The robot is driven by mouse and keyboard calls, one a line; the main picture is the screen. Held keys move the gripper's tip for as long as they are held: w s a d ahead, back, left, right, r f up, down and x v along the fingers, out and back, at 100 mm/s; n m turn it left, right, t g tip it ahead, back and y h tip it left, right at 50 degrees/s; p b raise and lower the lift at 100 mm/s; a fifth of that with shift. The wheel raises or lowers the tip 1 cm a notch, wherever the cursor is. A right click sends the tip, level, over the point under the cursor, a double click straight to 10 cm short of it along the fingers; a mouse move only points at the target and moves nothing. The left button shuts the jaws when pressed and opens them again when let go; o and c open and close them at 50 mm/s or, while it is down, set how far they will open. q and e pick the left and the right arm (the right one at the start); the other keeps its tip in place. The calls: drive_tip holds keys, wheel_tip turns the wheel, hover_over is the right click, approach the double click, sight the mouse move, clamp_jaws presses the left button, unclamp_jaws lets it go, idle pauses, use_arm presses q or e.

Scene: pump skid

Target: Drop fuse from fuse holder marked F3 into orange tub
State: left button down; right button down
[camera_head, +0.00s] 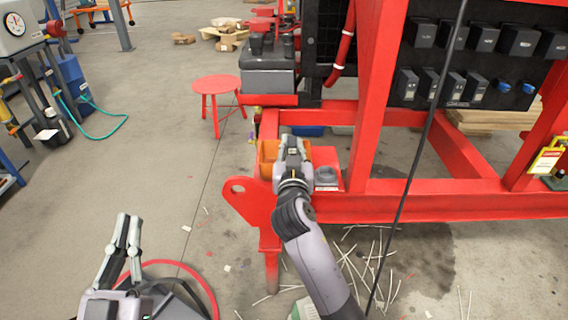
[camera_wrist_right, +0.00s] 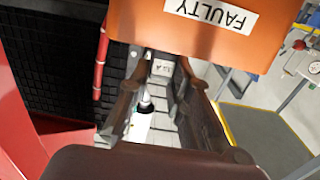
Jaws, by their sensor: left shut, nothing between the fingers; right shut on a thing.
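The orange tub (camera_head: 268,152) stands on the red skid frame. In the right wrist view the tub (camera_wrist_right: 150,22) fills the top, with an upside-down "FAULTY" label on it. My right gripper (camera_head: 292,144) is over the tub's area and hides part of it. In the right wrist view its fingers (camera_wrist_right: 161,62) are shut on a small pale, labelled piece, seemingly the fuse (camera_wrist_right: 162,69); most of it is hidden. Whether it is inside the tub's rim I cannot tell. My left gripper (camera_head: 126,238) is shut and empty, low at the left. Marking F3 is unreadable.
Black holders (camera_head: 484,38) and lower fuse-like blocks (camera_head: 453,86) line the dark panel at upper right. A grey round part (camera_head: 326,174) sits right of the tub. A black cable (camera_head: 428,130) hangs in front of the skid. A red stool (camera_head: 217,86) stands behind left.

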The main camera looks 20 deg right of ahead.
use_arm(q)
drive_tip(key=shift+s+r, duration=0.2)
drive_tip(key=shift+r, duration=0.15)
use_arm(e)
drive_tip(key=shift+f, duration=0.1)
drive_tip(key=c, duration=1.4)
unclamp_jaws()
drive_tip(key=shift+o, duration=0.2)
drive_tip(key=v, duration=0.7)
drive_tip(key=shift+s, duration=0.25)
drive_tip(key=shift+a, duration=0.15)
